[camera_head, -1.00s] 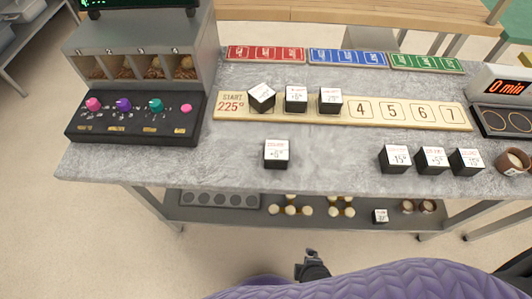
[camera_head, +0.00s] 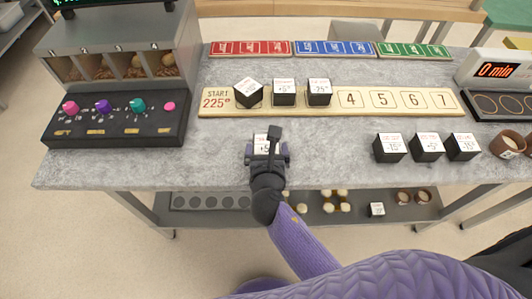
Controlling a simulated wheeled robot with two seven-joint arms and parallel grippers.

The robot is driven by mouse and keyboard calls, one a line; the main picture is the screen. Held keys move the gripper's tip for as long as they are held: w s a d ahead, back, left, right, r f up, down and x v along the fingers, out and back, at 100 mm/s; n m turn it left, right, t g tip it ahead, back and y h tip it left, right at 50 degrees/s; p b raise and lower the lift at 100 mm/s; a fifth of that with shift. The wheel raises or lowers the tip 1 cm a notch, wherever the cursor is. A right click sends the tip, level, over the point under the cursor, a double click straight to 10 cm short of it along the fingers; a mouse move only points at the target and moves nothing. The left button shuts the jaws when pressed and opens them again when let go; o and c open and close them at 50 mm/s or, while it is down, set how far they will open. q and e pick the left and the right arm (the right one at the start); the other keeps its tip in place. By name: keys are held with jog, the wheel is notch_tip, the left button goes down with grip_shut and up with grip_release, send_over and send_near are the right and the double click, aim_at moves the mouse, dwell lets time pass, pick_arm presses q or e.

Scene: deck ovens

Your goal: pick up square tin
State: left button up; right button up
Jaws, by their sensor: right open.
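Nothing in view clearly shows as a square tin. The nearest match is a black cube with a white printed top (camera_head: 262,142), standing alone on the grey worktop. My right gripper (camera_head: 268,154) is open, with a finger on either side of that cube, and hides much of it. I cannot tell if it touches the cube. Similar cubes stand on the start strip, such as the one on the far left (camera_head: 248,94). More stand at the right of the worktop, such as this one (camera_head: 390,148). My left gripper is out of view.
A control box with coloured knobs (camera_head: 118,118) stands at the left. The numbered strip (camera_head: 425,101) runs behind the gripper. A timer (camera_head: 495,71) and brown cup (camera_head: 508,144) are at the right. Below, a shelf holds a round-cup tray (camera_head: 210,202). Clear worktop lies right of the gripper.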

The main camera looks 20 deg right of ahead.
jog(key=shift+w+d+f, duration=0.2)
jog(key=shift+w+f, duration=0.3)
jog(key=shift+w, duration=0.3)
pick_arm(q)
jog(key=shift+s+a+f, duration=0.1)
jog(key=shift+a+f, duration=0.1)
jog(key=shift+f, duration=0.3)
pick_arm(e)
jog(key=shift+s+r, duration=0.1)
jog(key=shift+r, duration=0.1)
